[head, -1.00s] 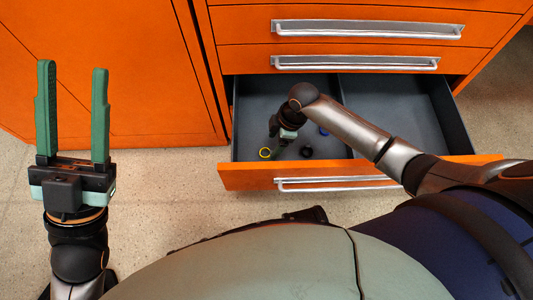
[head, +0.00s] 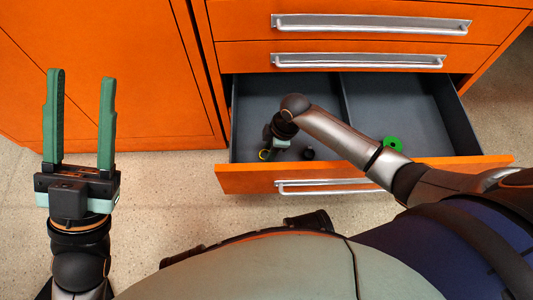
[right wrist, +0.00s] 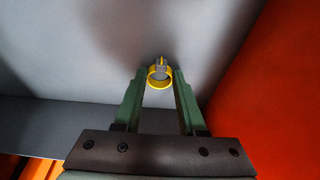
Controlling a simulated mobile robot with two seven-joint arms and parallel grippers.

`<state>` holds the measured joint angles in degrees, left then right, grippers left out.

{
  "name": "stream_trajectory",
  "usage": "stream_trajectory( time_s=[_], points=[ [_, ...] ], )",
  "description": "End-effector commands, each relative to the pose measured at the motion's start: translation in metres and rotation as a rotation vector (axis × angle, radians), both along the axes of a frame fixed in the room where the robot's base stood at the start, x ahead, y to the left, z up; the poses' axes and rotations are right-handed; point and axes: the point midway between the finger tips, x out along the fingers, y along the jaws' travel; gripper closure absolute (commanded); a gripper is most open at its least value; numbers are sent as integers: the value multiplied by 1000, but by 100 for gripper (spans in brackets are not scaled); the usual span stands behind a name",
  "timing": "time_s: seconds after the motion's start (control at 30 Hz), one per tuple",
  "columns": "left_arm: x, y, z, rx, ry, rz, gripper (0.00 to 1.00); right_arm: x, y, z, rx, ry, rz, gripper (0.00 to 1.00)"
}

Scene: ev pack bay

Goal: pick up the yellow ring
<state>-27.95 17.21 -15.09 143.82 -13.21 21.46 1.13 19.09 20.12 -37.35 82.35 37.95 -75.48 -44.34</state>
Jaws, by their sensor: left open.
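The yellow ring (head: 264,154) is at the front left of the open drawer. In the right wrist view, the yellow ring (right wrist: 150,84) is between my right fingertips, with a small grey piece showing within its outline. My right gripper (right wrist: 159,80) reaches down into the drawer, its green fingers on either side of the ring and very near it. I cannot tell whether they touch it. In the head view, my right arm and wrist partly cover this gripper. My left gripper (head: 80,95) is open and empty, pointing up outside the drawer at the far left.
The open drawer's orange front (head: 350,178) and handle face me. A divider splits the drawer. A small black round thing (head: 308,153) lies near the ring, and a green round thing (head: 393,143) lies in the right compartment. Closed drawers with handles (head: 360,60) stand above.

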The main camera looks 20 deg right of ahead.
Motion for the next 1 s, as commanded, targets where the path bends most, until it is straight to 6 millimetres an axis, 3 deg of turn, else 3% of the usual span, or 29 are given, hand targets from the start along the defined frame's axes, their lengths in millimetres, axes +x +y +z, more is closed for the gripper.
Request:
stream_trajectory(
  time_s=[0.07, 0.3, 0.67, 0.77, 1.0],
  points=[
    [0, 0, 0, 0, 0, 0, 50, 0, 0, 0, 0, 0, 0, 73],
    [0, 0, 0, 3, -1, 0, 50, 0, 0, 0, 0, 0, 0, 100],
    [0, 0, 1, 9, -1, -1, 50, 0, 0, 2, 0, 0, 0, 100],
    [0, 1, 9, 5, -1, -2, 50, 0, 0, 14, 0, 0, 1, 100],
    [-2, 5, 43, -24, -11, -13, 50, 1, 0, 64, 0, -3, 1, 100]
  ],
)
